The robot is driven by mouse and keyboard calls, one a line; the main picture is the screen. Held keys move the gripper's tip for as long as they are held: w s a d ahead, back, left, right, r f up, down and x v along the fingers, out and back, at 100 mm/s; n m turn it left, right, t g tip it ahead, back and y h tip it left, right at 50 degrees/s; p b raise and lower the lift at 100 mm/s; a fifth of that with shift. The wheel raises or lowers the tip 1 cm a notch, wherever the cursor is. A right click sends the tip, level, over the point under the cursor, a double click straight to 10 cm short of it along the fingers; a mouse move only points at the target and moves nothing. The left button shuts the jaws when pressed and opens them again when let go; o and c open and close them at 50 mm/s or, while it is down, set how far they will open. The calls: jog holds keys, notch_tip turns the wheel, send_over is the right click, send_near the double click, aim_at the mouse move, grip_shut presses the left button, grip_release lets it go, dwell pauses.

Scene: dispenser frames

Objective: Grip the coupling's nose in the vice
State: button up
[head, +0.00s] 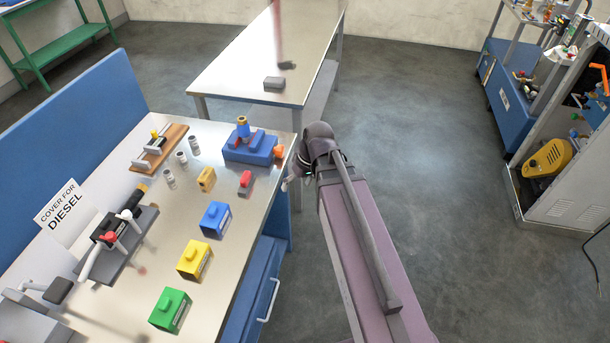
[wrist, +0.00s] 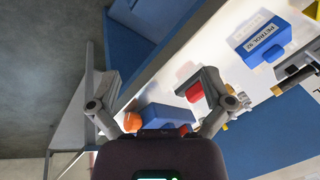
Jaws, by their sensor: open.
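The blue vice (head: 248,151) stands at the far right corner of the steel bench, with red jaws on top and an orange knob (head: 279,152) on its right side. The coupling (head: 242,129), blue with a brass-coloured top, stands upright between the jaws; I cannot tell whether they clamp it. My gripper (head: 288,183) is at the bench's right edge, just in front of the knob. In the wrist view my gripper (wrist: 160,80) is open and empty, its fingers apart. The vice (wrist: 166,115) and knob (wrist: 132,121) show beyond, partly hidden by the gripper body.
Blue (head: 215,219), yellow (head: 194,259) and green (head: 170,309) blocks line the bench's right side. A second steel table (head: 235,75) stands behind.

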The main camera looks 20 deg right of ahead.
jog(key=s+d+r+m+h+p, duration=0.1)
jog(key=s+r+m+h+p, duration=0.2)
jog(key=s+r+p, duration=0.1)
jog(key=shift+d+r+g+h+p, duration=0.15)
jog(key=shift+r+g+h+p, duration=0.15)
jog(key=shift+r+p, duration=0.45)
jog(key=shift+f, duration=0.1)
